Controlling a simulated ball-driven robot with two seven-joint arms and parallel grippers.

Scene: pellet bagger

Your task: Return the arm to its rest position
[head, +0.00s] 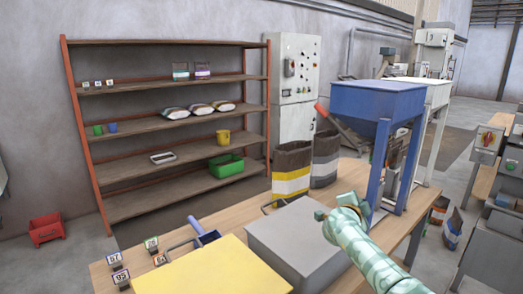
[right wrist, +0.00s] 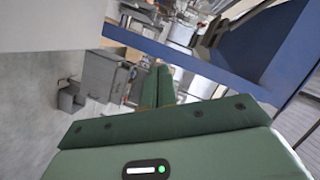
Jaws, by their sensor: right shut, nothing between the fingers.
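My right arm comes in from the lower right of the head view. Its green gripper (head: 321,215) is over the table beside the blue hopper stand and above the grey box's right edge. In the right wrist view the two green fingers (right wrist: 158,86) lie together, shut, with nothing between them. The wrist view is tilted; the blue hopper frame (right wrist: 225,60) crosses its upper right. My left gripper is in neither view.
The blue hopper (head: 375,100) stands on the wooden table (head: 400,235). A grey box (head: 295,240), a yellow panel (head: 215,270), a blue scoop (head: 205,234), number tags and two open bags (head: 292,170) are also there. A shelf (head: 165,140) stands behind.

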